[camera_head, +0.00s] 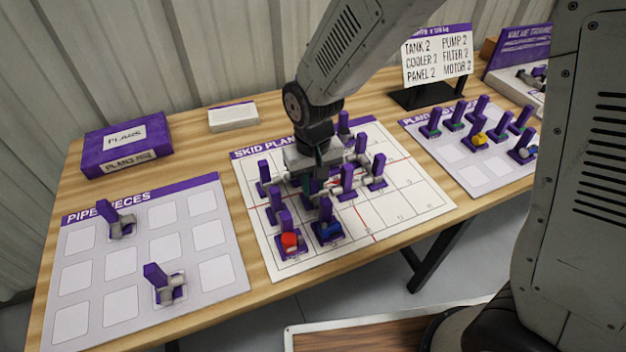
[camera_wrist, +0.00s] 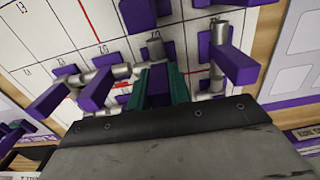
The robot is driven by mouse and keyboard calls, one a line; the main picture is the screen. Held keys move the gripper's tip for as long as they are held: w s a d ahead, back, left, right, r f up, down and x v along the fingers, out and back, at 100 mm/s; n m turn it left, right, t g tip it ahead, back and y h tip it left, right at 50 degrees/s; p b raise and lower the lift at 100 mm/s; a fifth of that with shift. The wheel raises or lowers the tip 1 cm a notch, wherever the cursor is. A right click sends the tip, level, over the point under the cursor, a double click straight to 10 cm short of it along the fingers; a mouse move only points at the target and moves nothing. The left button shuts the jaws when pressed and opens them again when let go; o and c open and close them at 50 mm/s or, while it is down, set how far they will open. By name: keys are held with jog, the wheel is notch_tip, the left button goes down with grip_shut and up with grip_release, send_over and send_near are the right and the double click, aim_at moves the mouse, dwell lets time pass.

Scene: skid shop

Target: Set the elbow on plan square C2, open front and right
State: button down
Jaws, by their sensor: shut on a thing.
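My gripper (camera_head: 312,172) is low over the middle-left part of the skid plan (camera_head: 412,196), among upright purple-handled pieces. In the wrist view its green-sided fingers (camera_wrist: 160,88) are shut on a purple handle (camera_wrist: 157,78), apparently the elbow's. The elbow's grey pipe body is mostly hidden, so I cannot tell which way its open ends face or whether it touches the board. A grey pipe end (camera_wrist: 153,48) shows just beyond the fingers.
Pieces stand close on both sides of my gripper, including a grey pipe piece (camera_wrist: 110,65) at left. A red piece (camera_head: 290,241) and a blue piece (camera_head: 328,230) stand at the plan's front. The pipe pieces mat (camera_head: 120,305) holds two pieces. The plan's right side is clear.

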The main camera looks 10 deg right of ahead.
jog(key=shift+f, duration=0.55)
jog(key=c, duration=1.2)
grip_release()
jog(key=shift+r, duration=0.1)
jog(key=shift+r, duration=0.4)
jog(key=shift+r, duration=3.55)
